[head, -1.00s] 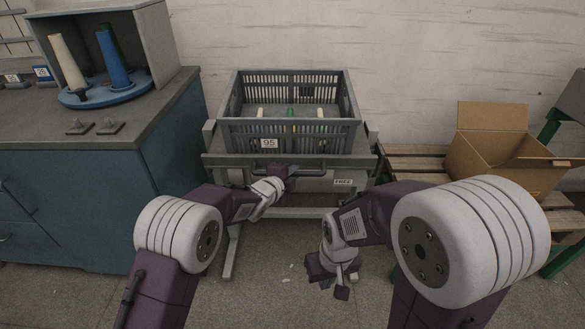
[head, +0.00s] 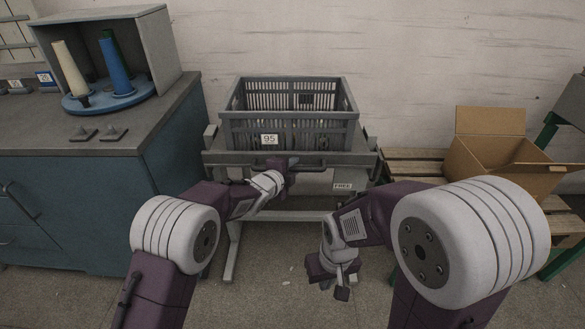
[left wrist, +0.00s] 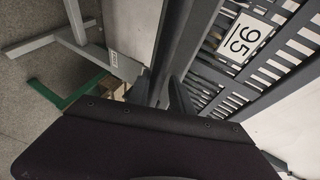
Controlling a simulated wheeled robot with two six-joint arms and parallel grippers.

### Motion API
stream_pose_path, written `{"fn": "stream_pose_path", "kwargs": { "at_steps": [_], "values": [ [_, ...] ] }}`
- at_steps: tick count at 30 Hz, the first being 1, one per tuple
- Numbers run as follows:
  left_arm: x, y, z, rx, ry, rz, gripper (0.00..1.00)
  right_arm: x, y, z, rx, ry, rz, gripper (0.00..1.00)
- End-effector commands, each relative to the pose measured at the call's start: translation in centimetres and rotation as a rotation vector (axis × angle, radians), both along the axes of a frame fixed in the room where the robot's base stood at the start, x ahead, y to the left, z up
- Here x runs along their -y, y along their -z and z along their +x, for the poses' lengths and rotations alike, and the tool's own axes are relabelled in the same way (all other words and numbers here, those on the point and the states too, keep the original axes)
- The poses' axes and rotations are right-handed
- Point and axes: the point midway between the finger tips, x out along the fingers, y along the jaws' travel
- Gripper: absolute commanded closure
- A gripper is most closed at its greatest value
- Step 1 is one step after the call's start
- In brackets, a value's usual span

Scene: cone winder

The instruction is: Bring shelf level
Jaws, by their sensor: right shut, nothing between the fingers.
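The grey shelf (head: 215,159) stands against the wall with a front handle bar (head: 312,165) and a "FREE" label (head: 342,187). A grey slatted crate (head: 335,133) with a "95" tag sits on it; the tag also shows in the left wrist view (left wrist: 243,38). The shelf looks close to level, with any small tilt hard to judge. My left gripper (head: 284,165) is at the handle bar and appears shut on it; the wrist view shows its fingers (left wrist: 163,92) around a dark bar. My right gripper (head: 336,284) is shut and empty, low over the floor.
A blue cabinet (head: 80,205) on the left holds a blue turntable (head: 105,102) with several cones. On the right, an open cardboard box (head: 500,170) stands on a wooden pallet (head: 415,157). Bare floor lies below the shelf.

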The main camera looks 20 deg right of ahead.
Motion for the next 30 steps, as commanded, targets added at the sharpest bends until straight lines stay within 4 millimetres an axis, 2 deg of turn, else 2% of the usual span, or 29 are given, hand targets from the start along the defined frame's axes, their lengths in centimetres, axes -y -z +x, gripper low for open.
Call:
{"fn": "stream_pose_path", "kwargs": {
  "at_steps": [8, 22, 30],
  "values": [
    [-0.3, -0.2, -0.4, -0.002, 0.0, 0.001, 0.75, 0.0, -0.1, 0.0, 0.0, 0.0, 0.0, 1.0],
    [-4.7, -2.8, -5.5, -0.001, -0.001, 0.001, 0.75, 0.0, -1.2, 0.0, 0.0, 0.0, 0.0, 1.0],
    [-5.5, -3.1, -6.5, -0.001, -0.001, 0.0, 0.75, 0.0, -1.3, 0.0, 0.0, 0.0, 0.0, 1.0]
  ]
}}
